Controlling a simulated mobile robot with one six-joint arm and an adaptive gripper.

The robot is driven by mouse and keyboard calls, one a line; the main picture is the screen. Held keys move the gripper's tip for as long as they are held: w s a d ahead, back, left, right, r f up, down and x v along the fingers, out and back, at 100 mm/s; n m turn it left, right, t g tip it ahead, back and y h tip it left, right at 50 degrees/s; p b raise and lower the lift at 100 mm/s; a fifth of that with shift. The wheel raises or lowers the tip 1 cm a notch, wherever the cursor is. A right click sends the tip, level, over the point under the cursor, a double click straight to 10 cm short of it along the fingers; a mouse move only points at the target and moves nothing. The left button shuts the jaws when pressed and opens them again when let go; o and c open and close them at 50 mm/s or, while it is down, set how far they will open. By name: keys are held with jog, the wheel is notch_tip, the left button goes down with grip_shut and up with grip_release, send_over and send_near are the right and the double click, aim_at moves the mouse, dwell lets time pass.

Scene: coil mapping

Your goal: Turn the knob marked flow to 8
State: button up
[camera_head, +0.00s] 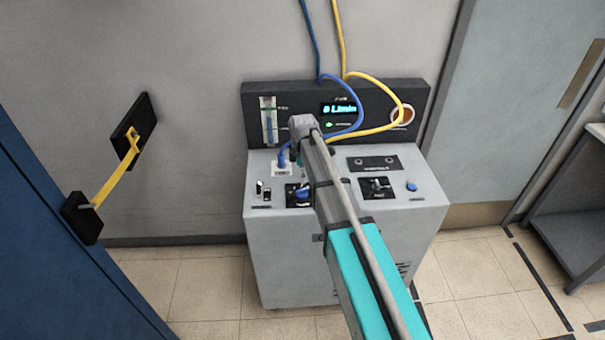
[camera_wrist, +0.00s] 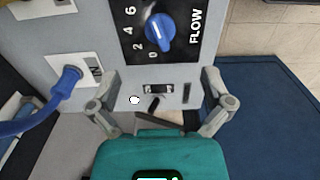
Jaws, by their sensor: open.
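The flow knob (camera_wrist: 160,30) is blue with a white pointer line. It sits on a black dial plate (camera_wrist: 190,50) marked FLOW, with 0, 2, 4 and 6 readable in the wrist view. I cannot tell the exact number the pointer meets. In the head view the knob (camera_head: 302,194) shows just left of my arm. My gripper (camera_wrist: 160,77) is open and empty, its fingers apart, below the knob in the wrist picture and not around it.
The grey machine (camera_head: 270,240) has a lit display (camera_head: 340,108), too blurred to read surely. A blue hose plug (camera_wrist: 68,82) stands left of my gripper. A second black knob (camera_head: 376,185) and a blue button (camera_head: 411,186) lie right.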

aim_at(303, 189)
jog(key=shift+r+p, duration=3.2)
jog(key=shift+r, duration=0.3)
jog(key=s+d+f+m+b, duration=0.2)
jog(key=s+d+m, duration=0.1)
jog(key=s+m, duration=0.3)
jog(key=s+d+f+m+b, duration=0.3)
jog(key=s+m, duration=0.3)
jog(key=s, duration=0.4)
jog(key=s+d+f+m+b, duration=0.3)
jog(key=s+d+m, duration=0.2)
jog(key=s, duration=0.3)
jog(key=shift+m, duration=0.5)
jog(key=shift+s+f, duration=0.1)
